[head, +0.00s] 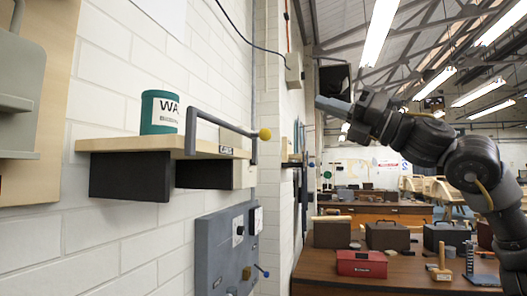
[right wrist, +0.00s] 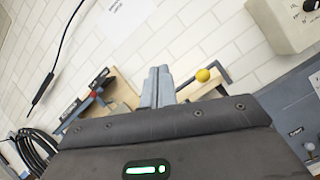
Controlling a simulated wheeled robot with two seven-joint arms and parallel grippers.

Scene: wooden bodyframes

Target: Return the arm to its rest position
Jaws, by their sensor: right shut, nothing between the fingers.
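My right arm comes in from the right in the head view, raised above the workbench. Its gripper (head: 333,106) points left toward the white wall, with free air around it. In the right wrist view the two grey fingers of the gripper (right wrist: 157,87) are together with nothing between them. My left gripper is not in view.
Below is a grey panel (head: 222,250). A bench (head: 320,266) at lower right carries a red toolbox (head: 361,263), dark cases and a mallet (head: 441,262). A black cable (head: 245,38) hangs along the wall.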

